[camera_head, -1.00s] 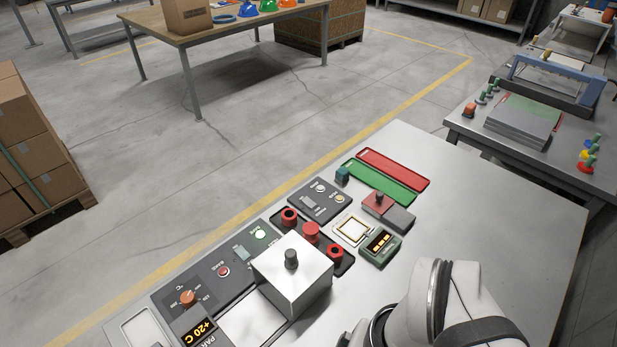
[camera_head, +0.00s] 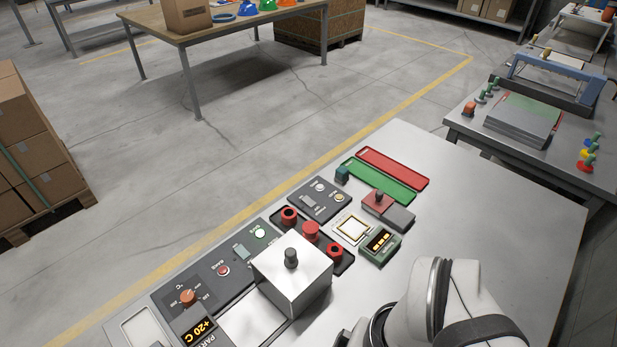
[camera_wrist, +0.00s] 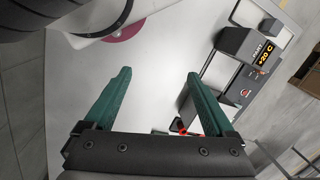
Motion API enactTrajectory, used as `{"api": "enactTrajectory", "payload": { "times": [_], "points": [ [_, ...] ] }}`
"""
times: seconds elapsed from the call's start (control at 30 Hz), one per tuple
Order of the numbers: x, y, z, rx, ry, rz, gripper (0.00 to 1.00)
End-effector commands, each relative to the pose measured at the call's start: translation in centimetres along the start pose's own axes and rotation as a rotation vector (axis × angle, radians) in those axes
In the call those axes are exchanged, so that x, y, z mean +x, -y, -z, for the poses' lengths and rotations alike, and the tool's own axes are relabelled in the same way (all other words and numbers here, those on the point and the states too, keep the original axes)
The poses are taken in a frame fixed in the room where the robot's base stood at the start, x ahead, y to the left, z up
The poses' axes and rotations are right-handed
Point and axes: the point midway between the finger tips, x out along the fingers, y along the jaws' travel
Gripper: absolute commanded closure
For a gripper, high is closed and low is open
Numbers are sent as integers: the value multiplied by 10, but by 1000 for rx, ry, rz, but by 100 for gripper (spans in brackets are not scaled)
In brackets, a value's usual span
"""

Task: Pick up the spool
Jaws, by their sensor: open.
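Several red round pieces sit in a dark tray (camera_head: 347,266) on the grey table in the head view. Two, the upper left one (camera_head: 289,215) and the lower right one (camera_head: 335,251), show dark centres like spools. The middle one (camera_head: 311,231) has a plain red top. A small part of the red and dark group shows at the bottom of the wrist view (camera_wrist: 184,131), mostly hidden behind my gripper. My gripper (camera_wrist: 159,74) has green fingers spread wide with nothing between them. It is outside the head view, apart from the red pieces.
A white box hood with a dark knob (camera_head: 290,280) stands close to the tray. Control panels (camera_head: 215,275), a green display box (camera_head: 380,243), a red and grey block (camera_head: 385,208) and red and green strips (camera_head: 385,180) surround it. The table's right side is clear.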

Motion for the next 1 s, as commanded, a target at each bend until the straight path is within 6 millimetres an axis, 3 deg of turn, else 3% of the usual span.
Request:
{"api": "enactTrajectory", "payload": {
  "times": [0.1,0.17,0.27,0.33,0.4,0.53,0.6,0.7,0.77,1.0],
  "points": [
    [-3,3,5,-8,-3,-1,11],
    [-11,14,24,-39,-11,-9,11],
    [-30,53,92,-150,-47,-32,11],
    [-31,92,152,-248,-80,-51,11],
    [-20,129,207,-344,-114,-69,11],
    [16,183,280,-485,-165,-96,11],
    [33,200,302,-531,-183,-105,11],
    [48,211,316,-567,-196,-112,11],
    [57,213,320,-572,-198,-113,11],
    [123,208,334,-570,-196,-113,11]
  ]
}}
